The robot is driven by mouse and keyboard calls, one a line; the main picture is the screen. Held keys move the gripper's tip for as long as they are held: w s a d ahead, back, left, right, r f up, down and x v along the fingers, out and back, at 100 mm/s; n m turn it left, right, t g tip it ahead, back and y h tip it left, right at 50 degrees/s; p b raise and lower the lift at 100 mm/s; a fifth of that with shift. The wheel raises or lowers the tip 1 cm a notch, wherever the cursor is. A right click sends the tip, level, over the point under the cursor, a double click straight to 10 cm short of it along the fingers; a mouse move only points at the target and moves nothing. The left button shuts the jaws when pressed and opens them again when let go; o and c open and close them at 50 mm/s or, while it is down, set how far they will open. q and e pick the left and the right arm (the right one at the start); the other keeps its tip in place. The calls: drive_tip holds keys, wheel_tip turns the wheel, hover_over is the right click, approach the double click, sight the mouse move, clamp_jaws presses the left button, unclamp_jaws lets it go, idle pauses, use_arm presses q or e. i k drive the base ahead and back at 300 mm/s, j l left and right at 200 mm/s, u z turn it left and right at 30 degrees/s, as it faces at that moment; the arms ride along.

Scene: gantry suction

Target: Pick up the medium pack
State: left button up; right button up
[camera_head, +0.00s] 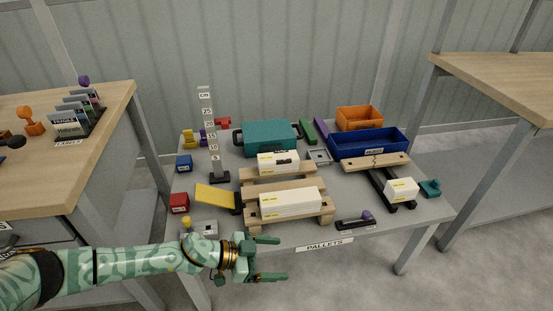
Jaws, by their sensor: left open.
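Three white packs with yellow labels are in view. The longest pack (290,203) lies on the front wooden pallet (327,217). A middle-sized pack (278,162) lies on the wooden pallet behind it (308,169); it looks like the medium pack. The smallest pack (402,189) sits at the right on a dark rail stand. My left gripper (284,259) is open and empty. It is in front of the table's front edge, below and apart from the front pallet, its fingers pointing right. My right gripper is not in view.
The grey table (345,200) also holds a teal case (268,137), a blue bin (368,143), an orange bin (359,118), an upright measuring scale (210,130), a yellow ramp (214,196) and red and blue blocks. A wooden-topped bench (60,150) stands at the left.

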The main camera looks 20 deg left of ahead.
sight(282, 161)
drive_tip(key=i+j, duration=1.15)
